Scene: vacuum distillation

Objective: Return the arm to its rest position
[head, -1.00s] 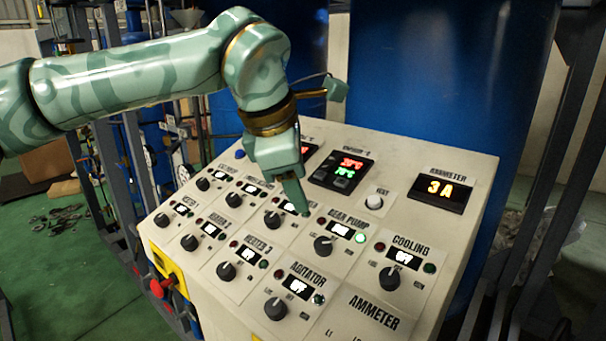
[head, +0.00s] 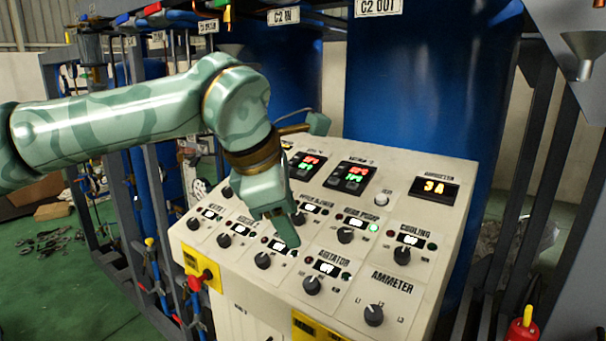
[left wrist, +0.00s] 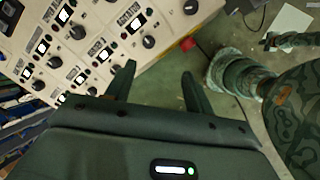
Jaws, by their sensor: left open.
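My left arm comes in from the left in the head view. Its gripper (head: 284,232) hangs over the control panel (head: 433,272), in front of the heater 3 switch area, partly hiding it. In the left wrist view the gripper (left wrist: 160,84) shows two fingers apart with nothing between them. The panel (left wrist: 110,62) lies beyond the fingers at the upper left. I cannot tell the exact gap to the panel. At the right of the left wrist view are patterned parts of my own body, with what looks like my right gripper (left wrist: 285,41), small and dark.
The panel carries several knobs, such as the cooling knob (head: 402,256), and a lit ammeter display (head: 434,188). Blue tanks (head: 420,90) stand behind.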

